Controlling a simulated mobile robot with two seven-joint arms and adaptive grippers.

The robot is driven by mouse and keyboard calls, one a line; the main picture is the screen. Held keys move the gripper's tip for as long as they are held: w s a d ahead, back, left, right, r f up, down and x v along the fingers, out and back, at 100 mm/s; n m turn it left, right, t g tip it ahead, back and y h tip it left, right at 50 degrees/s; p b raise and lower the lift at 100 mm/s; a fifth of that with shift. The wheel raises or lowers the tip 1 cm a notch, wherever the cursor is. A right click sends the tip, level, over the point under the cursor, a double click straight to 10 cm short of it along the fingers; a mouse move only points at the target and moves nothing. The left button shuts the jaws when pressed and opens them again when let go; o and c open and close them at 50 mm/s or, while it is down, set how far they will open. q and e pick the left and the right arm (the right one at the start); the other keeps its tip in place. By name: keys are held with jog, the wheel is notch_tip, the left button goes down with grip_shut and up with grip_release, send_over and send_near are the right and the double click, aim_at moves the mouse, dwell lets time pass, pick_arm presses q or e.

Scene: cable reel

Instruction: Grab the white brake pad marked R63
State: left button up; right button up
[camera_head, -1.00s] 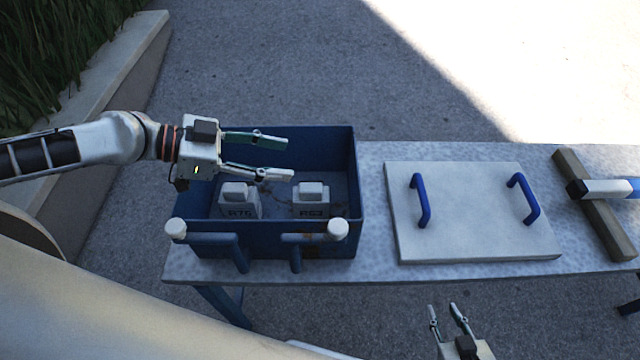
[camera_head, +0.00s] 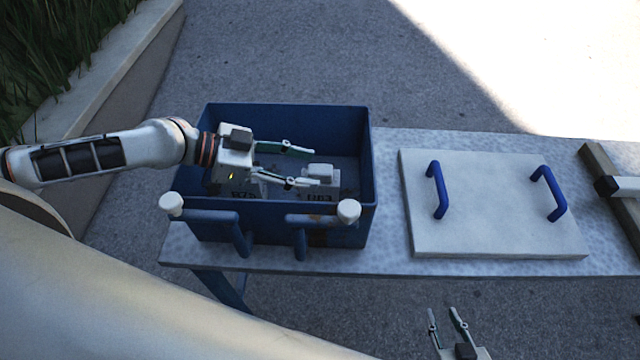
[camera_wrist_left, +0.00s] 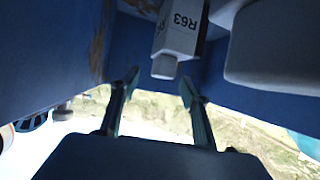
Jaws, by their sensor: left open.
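The white brake pad marked R63 (camera_head: 319,196) stands in the blue bin, on the right of the two pads there. In the left wrist view the R63 pad (camera_wrist_left: 178,36) shows its label and a small knob, just beyond the fingertips. My left gripper (camera_head: 320,167) is open and reaches into the bin from the left. Its fingers lie around or just above the R63 pad's knob; I cannot tell whether they touch it. In the left wrist view the left gripper (camera_wrist_left: 160,82) has nothing between its fingertips. My right gripper (camera_head: 444,313) is open and empty below the table's front edge.
A second pad (camera_head: 243,194) stands in the bin, partly hidden under my left gripper. The blue bin (camera_head: 287,112) has walls close around the pads and white-capped handles in front. A grey lid (camera_head: 490,200) with blue handles lies on the table (camera_head: 393,142) to the right.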

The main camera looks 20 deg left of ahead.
aim_at(318, 168)
pick_arm(q)
jog(key=p+x, duration=0.1)
jog(key=x, duration=0.2)
jog(key=shift+w+d+r, duration=0.1)
jog(key=shift+w+d, duration=0.05)
jog(key=shift+w, duration=0.1)
jog(key=shift+w+d+f, duration=0.2)
jog(key=shift+d+f, duration=0.2)
pick_arm(e)
jog(key=shift+w+r, duration=0.25)
jog(key=shift+r, duration=0.7)
pick_arm(q)
grip_shut()
jog(key=shift+w+r, duration=0.1)
jog(key=shift+r, duration=0.05)
